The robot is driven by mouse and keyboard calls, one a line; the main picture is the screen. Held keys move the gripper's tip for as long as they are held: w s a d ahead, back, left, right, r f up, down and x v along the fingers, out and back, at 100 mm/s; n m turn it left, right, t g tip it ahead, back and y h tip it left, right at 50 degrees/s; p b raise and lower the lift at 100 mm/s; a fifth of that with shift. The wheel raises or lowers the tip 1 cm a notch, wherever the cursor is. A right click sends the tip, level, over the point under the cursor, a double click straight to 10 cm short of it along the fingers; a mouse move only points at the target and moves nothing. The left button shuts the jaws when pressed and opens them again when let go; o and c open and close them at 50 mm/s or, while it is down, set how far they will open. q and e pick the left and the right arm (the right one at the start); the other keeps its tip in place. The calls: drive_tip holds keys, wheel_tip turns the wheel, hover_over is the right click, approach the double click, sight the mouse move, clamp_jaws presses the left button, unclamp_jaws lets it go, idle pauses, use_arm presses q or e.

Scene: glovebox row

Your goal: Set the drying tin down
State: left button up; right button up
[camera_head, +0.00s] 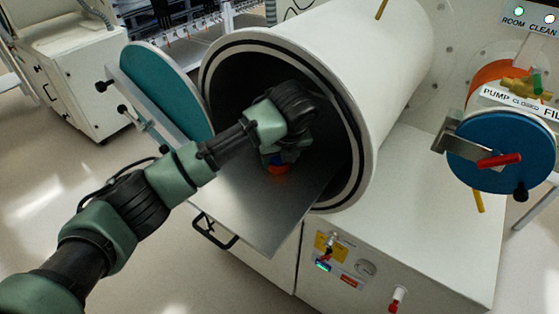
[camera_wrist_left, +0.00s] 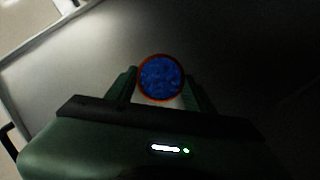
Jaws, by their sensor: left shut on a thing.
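The drying tin is a small round orange tin filled with blue beads. It shows in the left wrist view (camera_wrist_left: 161,78) between the two fingers of my left gripper (camera_wrist_left: 160,92). In the head view only its orange side (camera_head: 278,169) shows, below my left gripper (camera_head: 277,156), which is shut on it. The tin is over the metal tray (camera_head: 262,215) in the mouth of the large white chamber (camera_head: 403,62). I cannot tell whether its base touches the tray. My right gripper is in neither view.
The chamber's round door (camera_head: 165,88) stands open at the left. A small port with a blue lid (camera_head: 500,141) and red handle is at the right. The tray's front part is bare.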

sight(283, 177)
use_arm(q)
drive_tip(key=o, duration=1.4)
drive_tip(key=shift+w+f, duration=0.1)
drive_tip(key=shift+f, duration=0.05)
drive_tip(key=b+v, duration=0.1)
drive_tip(key=v, duration=0.5)
drive_tip(key=shift+d+r+b, duration=0.1)
drive_tip(key=shift+r+b, duration=0.25)
drive_tip(key=shift+r, duration=0.05)
drive_tip(key=shift+s+r, duration=0.3)
drive_tip(key=shift+r, duration=0.1)
